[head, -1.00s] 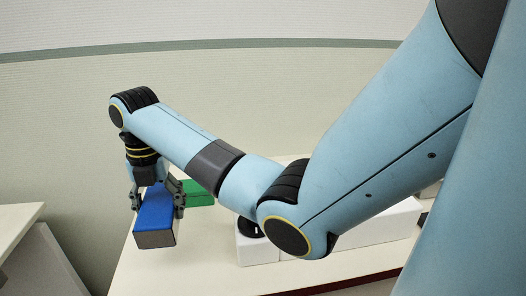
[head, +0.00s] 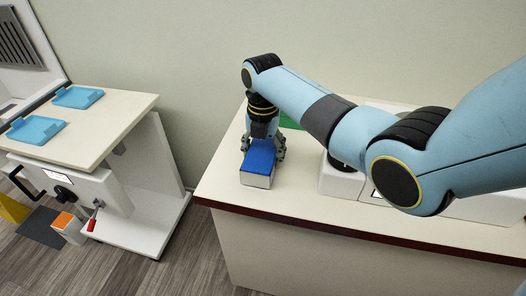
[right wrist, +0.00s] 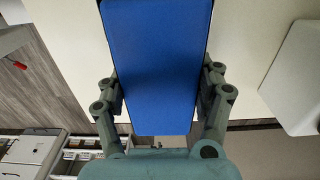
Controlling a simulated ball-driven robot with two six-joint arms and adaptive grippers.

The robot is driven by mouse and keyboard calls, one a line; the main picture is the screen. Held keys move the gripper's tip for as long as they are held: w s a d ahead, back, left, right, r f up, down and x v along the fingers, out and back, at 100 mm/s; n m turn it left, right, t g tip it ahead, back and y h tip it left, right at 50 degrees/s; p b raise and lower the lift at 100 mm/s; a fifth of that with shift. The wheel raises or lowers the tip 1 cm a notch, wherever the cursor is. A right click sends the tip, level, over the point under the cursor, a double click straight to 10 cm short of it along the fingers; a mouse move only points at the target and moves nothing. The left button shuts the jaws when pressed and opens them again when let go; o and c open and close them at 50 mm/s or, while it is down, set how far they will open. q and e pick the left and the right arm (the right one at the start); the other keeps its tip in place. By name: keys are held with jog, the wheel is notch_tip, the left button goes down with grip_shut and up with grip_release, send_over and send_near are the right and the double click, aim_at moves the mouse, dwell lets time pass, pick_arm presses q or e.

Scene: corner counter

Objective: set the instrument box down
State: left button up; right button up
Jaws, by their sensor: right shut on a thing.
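The instrument box (head: 259,160), with a blue top and a pale grey end, is at the left end of the white counter (head: 222,178). It looks level and close to the counter top; I cannot tell if it touches. My right gripper (head: 263,148) points down and is shut on the box, one finger on each side. In the right wrist view the blue top (right wrist: 158,60) fills the space between the fingers (right wrist: 161,95). My left gripper is not in view.
A green object (head: 289,122) lies behind my right wrist, mostly hidden. White equipment (head: 340,182) stands to the right of the box. Left, across a floor gap, a white cart (head: 105,130) bears two blue trays (head: 78,97). A small orange-topped box (head: 68,225) is on the floor.

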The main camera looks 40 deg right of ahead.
aim_at(263, 149)
jog(key=o, duration=1.8)
jog(key=shift+c, duration=0.2)
notch_tip(263, 149, up, 12)
